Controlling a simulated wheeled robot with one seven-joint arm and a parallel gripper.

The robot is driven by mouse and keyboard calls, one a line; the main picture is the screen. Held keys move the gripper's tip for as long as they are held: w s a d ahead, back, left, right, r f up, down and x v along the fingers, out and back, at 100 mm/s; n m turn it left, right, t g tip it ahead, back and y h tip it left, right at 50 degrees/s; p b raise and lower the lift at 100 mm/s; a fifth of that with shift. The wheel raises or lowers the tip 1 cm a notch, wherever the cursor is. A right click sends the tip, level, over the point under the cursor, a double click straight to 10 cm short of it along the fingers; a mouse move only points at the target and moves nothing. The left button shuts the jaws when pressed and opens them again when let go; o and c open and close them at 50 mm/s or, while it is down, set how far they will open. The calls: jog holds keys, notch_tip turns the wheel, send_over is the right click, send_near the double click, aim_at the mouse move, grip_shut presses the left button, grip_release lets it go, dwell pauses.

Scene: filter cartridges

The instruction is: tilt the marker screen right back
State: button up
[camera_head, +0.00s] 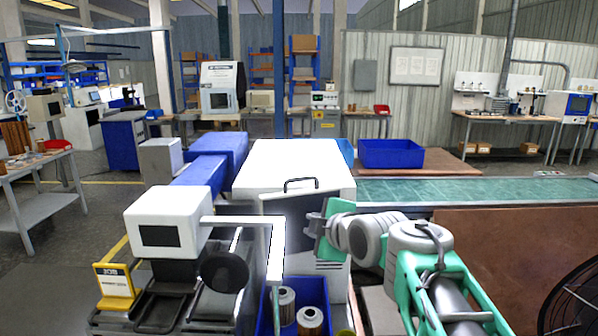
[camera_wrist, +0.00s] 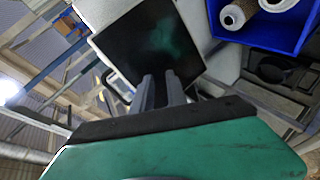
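The marker screen (camera_head: 297,208) is a dark panel with a pale rim on the front of a large white cabinet (camera_head: 295,160), in the middle of the head view. Its top edge slopes in the picture. In the wrist view the dark screen (camera_wrist: 150,45) fills the upper middle, with a white edge at its left. My gripper (camera_head: 318,228) is at the right side of the screen and hides part of it. In the wrist view its two grey fingers (camera_wrist: 160,82) are close together in front of the screen, with nothing seen between them. Contact cannot be told.
A blue bin (camera_head: 266,316) with filter cartridges (camera_head: 310,320) stands below the screen. A white device (camera_head: 165,225) with a white bracket is at left, beside a yellow sign (camera_head: 115,282). A green conveyor (camera_head: 460,190) and a blue crate (camera_head: 390,153) lie to the right.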

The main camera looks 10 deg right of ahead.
aim_at(302, 180)
jog(key=w+r+n+t+y, duration=0.15)
jog(key=w+r+n, duration=0.25)
jog(key=r, duration=0.4)
jog(key=shift+t+h, duration=0.25)
jog(key=shift+t, duration=0.2)
jog(key=p+x, duration=0.2)
jog(key=x, duration=0.1)
jog(key=p+x, duration=0.1)
jog(key=x, duration=0.1)
jog(key=shift+w+d, duration=0.25)
jog(key=shift+w+a+f, duration=0.1)
jog(key=shift+w, duration=0.4)
grip_shut()
